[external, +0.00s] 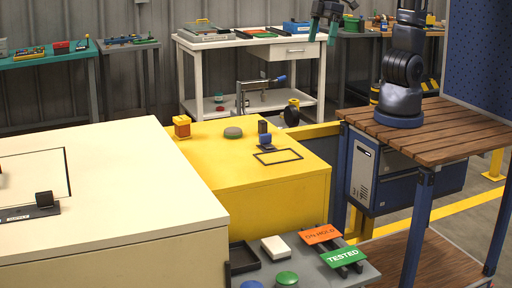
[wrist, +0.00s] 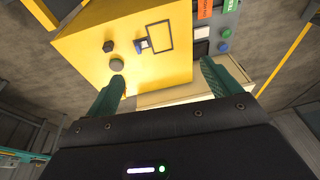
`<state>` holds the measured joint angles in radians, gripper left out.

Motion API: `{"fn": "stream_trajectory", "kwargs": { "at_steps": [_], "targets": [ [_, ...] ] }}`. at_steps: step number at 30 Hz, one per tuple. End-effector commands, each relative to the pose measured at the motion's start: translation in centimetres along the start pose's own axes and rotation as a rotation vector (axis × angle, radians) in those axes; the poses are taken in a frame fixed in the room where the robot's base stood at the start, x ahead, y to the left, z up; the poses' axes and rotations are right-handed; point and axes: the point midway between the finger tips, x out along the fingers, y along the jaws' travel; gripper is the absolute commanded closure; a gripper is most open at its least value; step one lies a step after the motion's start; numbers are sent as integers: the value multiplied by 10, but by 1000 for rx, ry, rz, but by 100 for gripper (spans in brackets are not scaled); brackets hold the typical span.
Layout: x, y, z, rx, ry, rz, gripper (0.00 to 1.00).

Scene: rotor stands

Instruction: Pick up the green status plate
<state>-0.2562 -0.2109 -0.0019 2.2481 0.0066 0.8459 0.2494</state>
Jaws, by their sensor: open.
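The green status plate (external: 345,257), lettered TESTED, lies tilted on a black holder on the grey table at the bottom right of the external view. In the wrist view it shows partly at the top edge (wrist: 231,5). An orange plate (external: 321,235), lettered ON HOLD, sits just behind it, and also shows in the wrist view (wrist: 205,9). My gripper (external: 322,37) is high at the top of the external view, far from both plates. In the wrist view its teal fingers (wrist: 162,71) are spread and empty.
The grey table (external: 316,274) also holds a white block (external: 276,247), a black tray (external: 244,258), and green and blue round buttons. A yellow cabinet (external: 280,190) with small items and a large cream cabinet (external: 110,190) stand beside it. My arm's wooden bench is at right.

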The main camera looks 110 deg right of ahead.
Motion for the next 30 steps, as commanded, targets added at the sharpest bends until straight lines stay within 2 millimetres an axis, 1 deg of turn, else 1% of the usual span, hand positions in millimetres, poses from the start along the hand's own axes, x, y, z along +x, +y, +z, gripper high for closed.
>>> {"fn": "stream_trajectory", "kwargs": {
  "at_steps": [1, 6, 11, 15, 23, 29, 30],
  "targets": [
    [11, -11, -9, -3, -14, -1, 11],
    [44, -46, -36, -2, -45, -4, 11],
    [80, -81, -57, 0, -76, -4, 11],
    [114, -115, -71, 0, -100, -2, 11],
    [186, -178, -84, 2, -145, 8, 11],
    [247, -228, -82, 2, -177, 21, 11],
    [260, -238, -80, 1, -185, 24, 11]
  ]
}}
